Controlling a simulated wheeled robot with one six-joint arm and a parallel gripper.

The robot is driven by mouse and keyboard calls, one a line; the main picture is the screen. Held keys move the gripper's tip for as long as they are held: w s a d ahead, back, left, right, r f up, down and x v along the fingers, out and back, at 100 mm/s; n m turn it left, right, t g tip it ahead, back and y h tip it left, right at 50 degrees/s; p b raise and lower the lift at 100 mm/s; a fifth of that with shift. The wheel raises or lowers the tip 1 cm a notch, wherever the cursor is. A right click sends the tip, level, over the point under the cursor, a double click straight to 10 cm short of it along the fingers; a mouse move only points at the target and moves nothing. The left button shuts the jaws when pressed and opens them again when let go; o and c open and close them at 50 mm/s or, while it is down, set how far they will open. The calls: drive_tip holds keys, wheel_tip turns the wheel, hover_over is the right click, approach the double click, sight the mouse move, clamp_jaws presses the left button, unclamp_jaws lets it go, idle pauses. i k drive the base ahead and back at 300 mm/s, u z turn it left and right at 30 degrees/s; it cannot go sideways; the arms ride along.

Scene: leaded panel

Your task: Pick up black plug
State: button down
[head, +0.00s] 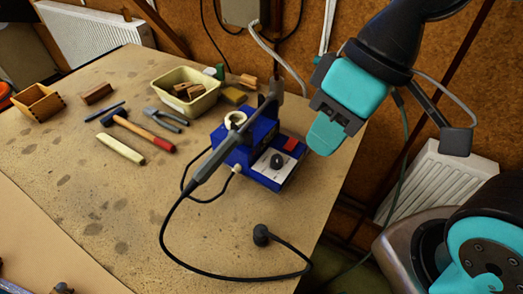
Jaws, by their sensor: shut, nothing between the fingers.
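The black plug (262,235) lies on the right part of the workbench, near its right edge. It is at the end of a black cable that loops across the bench from the soldering iron (222,152). My gripper (325,133) is a teal and black hand at the upper right, above the bench's right edge. It points down and left and is shut and empty. It is apart from the plug, which lies lower and to the left in the picture. The plug is in full view.
A blue soldering station (262,150) stands between the plug and the back of the bench, close to my gripper. A bin of wood pieces (187,92), a hammer (140,130), pliers (166,119) and a wooden box (38,102) lie further left. The front middle of the workbench (110,200) is clear.

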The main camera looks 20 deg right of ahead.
sight(262, 234)
drive_tip(key=k, duration=1.3)
drive_tip(key=u, duration=0.4)
drive_tip(key=i, duration=0.55)
drive_tip(key=z, duration=0.15)
